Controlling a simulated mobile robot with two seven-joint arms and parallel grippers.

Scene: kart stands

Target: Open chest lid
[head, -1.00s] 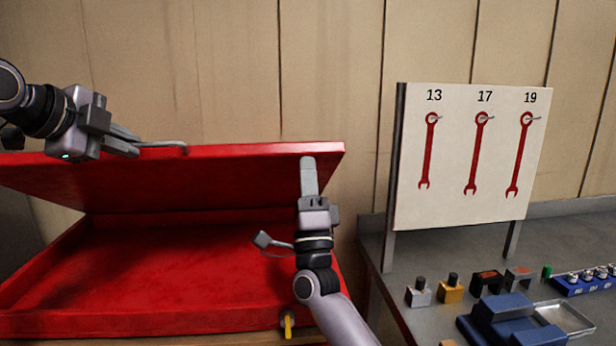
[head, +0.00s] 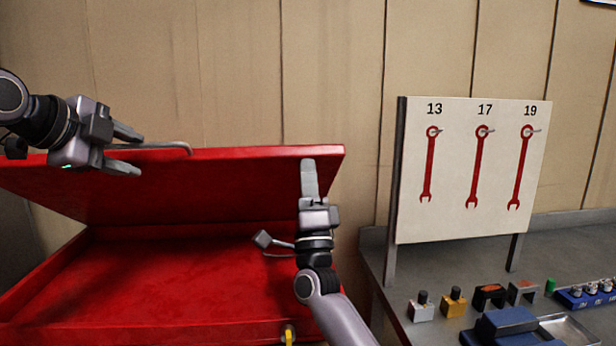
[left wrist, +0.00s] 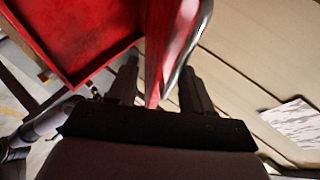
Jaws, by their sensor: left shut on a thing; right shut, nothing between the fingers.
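The red chest (head: 190,328) stands at the left with its lid (head: 220,180) partly raised and tilted, so the red inside shows. A grey bar handle (head: 170,147) runs along the lid's upper edge. My left gripper (head: 128,150) is at this edge, shut on the lid handle; in the left wrist view, its fingers (left wrist: 158,88) lie on either side of the lid edge and handle (left wrist: 185,50). The exact contact is hard to see. My right gripper (head: 308,165) is shut and empty, pointing up in front of the lid's right part. A yellow latch (head: 289,335) shows at the chest front.
A white board (head: 465,200) with red wrench outlines marked 13, 17 and 19 stands right of the chest. The grey bench (head: 400,290) holds small blocks, a blue vise-like object (head: 505,325) and a blue socket rack (head: 585,298). A wooden wall stands behind.

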